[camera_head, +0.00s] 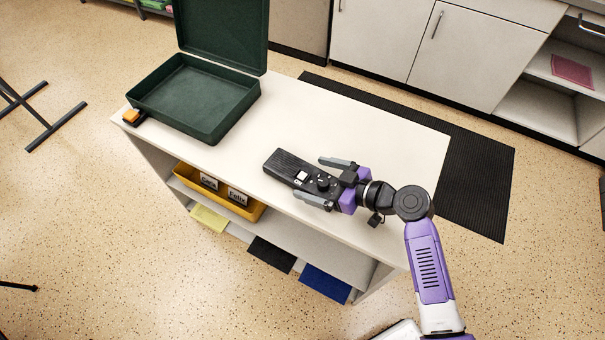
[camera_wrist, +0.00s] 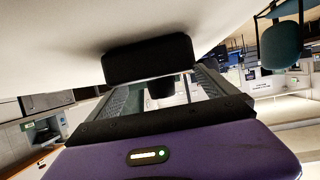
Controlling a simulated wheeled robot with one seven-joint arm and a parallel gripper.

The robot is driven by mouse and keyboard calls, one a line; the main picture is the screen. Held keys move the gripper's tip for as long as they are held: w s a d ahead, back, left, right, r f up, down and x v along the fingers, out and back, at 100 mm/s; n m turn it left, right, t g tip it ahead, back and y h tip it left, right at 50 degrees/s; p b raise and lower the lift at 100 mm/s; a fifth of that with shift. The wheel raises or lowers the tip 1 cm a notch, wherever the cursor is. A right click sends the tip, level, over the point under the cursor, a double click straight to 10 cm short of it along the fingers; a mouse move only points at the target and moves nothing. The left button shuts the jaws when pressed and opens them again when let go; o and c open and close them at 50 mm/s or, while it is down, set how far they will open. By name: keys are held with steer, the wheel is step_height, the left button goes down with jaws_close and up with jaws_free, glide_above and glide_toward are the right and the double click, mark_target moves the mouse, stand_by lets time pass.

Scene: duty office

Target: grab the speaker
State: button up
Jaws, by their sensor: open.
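The speaker (camera_head: 287,164) is a long black device with a ribbed grille, a small pale display and a knob. It lies on the white tabletop of the counter (camera_head: 390,130). In the wrist view its dark end (camera_wrist: 148,58) shows ahead, between the finger lines. My gripper (camera_head: 312,178) is open, with one grey finger along each long side of the speaker's near part. The grille end sticks out past the fingertips. In the wrist view the fingers (camera_wrist: 155,82) stand apart. Whether either finger touches the speaker is unclear.
An open green case (camera_head: 195,100) stands at the tabletop's far left, with a small orange-and-black item (camera_head: 131,116) beside it. A yellow labelled bin (camera_head: 219,193) sits on the shelf below. White cabinets (camera_head: 385,40) stand behind.

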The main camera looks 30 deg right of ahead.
mark_target(310, 176)
steer(key=shift+x, duration=1.7)
jaws_close()
steer(key=shift+r, duration=0.1)
